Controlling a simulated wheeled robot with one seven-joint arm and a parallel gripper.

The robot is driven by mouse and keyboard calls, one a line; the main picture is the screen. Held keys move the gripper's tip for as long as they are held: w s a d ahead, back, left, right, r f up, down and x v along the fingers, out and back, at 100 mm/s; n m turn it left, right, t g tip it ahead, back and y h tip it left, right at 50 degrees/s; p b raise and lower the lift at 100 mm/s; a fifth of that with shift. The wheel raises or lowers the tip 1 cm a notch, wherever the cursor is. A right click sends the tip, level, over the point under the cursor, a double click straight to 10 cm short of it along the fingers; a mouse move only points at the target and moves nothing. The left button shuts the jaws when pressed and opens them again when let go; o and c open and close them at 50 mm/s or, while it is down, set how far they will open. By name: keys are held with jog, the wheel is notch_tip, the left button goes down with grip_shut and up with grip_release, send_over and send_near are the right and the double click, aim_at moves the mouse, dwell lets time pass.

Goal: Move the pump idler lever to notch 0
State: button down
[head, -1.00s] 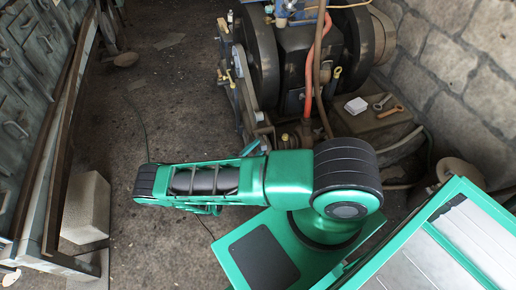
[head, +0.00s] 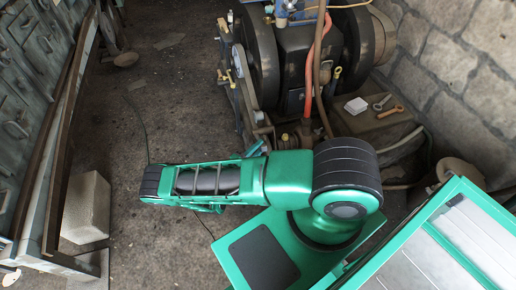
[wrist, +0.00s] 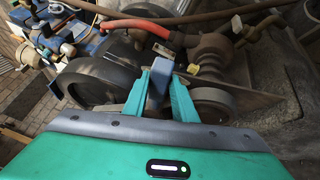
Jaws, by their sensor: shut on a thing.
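My gripper (wrist: 160,98) shows in the wrist view with its two teal fingers closed on a blue-grey block (wrist: 161,78). The block looks like the grip of the pump idler lever, but the rest of the lever is hidden behind the fingers. A dark pulley wheel (wrist: 213,103) sits just right of the fingers. In the head view, my arm hides most of the gripper; only a teal tip shows by the lower front of the engine (head: 296,65). I cannot make out the notches or their numbers.
Large dark flywheels (head: 262,62) flank the engine. An orange hose (head: 312,65) runs down its front. A plinth at the right carries a white box (head: 356,105) and an orange-handled tool (head: 391,111). A concrete block (head: 87,208) stands at left; the floor between is mostly clear.

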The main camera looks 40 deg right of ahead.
jog(key=shift+s+a+f+m+h, duration=0.15)
jog(key=shift+f+m+h, duration=0.35)
jog(key=shift+f+m, duration=0.5)
jog(key=shift+f, duration=0.15)
jog(key=c, duration=1.5)
grip_release()
jog(key=shift+o, duration=0.2)
jog(key=v, duration=1)
jog(key=shift+a+f, duration=0.2)
jog(key=shift+a, duration=0.15)
jog(key=shift+s, duration=0.15)
